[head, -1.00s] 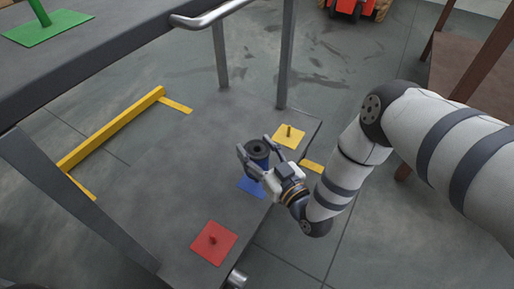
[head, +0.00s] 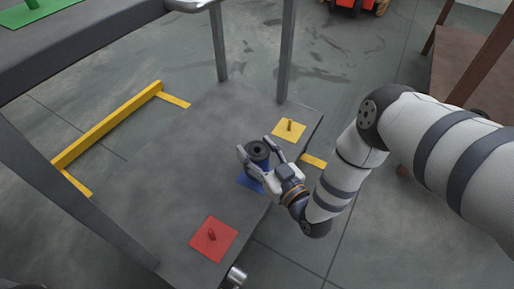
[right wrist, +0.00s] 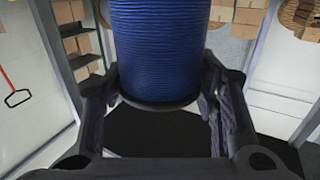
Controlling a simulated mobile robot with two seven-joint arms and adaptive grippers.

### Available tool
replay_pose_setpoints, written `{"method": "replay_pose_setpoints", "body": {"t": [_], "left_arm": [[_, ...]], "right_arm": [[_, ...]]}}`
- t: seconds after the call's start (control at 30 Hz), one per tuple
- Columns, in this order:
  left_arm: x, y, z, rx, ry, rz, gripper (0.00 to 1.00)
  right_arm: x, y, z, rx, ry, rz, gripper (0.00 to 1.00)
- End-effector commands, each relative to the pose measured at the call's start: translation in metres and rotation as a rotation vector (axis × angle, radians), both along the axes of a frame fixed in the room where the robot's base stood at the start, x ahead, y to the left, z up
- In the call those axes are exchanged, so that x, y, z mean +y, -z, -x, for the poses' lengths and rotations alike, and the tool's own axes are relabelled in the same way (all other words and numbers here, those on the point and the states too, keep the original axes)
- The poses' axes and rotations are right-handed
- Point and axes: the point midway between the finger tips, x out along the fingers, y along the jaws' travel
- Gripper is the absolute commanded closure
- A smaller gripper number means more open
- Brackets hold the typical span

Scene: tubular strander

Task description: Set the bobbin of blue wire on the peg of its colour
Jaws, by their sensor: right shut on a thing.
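The bobbin of blue wire (head: 258,149) is upright between the fingers of my right gripper (head: 256,158), which is shut on it. In the right wrist view the blue winding (right wrist: 163,45) fills the upper middle, with its dark lower flange (right wrist: 160,103) between the fingers. In the head view the bobbin overlaps the far part of the blue square plate (head: 248,183). The blue plate's peg is hidden behind the bobbin and gripper. I cannot tell whether the bobbin touches the plate or the peg. My left gripper is not in view.
A yellow plate with a peg (head: 289,130) lies beyond the blue one, and a red plate with a peg (head: 212,239) lies nearer. All are on a grey platform (head: 165,165) with upright posts. A yellow rail (head: 108,125) lies to the left. A green plate (head: 35,12) is at upper left.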

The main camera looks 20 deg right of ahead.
Motion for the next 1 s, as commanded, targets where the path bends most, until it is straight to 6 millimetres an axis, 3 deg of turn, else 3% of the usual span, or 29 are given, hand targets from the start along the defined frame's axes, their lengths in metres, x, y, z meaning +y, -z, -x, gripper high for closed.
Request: {"method": "replay_pose_setpoints", "body": {"t": [0.83,0.87,0.93,1.0], "left_arm": [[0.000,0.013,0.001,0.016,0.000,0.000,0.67],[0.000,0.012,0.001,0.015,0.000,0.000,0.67],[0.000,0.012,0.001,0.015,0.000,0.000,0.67],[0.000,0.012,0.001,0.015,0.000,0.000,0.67]], "right_arm": [[0.000,0.026,0.000,-0.001,0.000,0.000,0.86],[0.000,0.025,0.000,-0.002,0.000,0.000,0.39],[0.000,0.024,0.000,-0.002,0.000,0.000,0.23],[0.000,0.024,0.000,-0.001,0.000,0.000,0.22]]}}
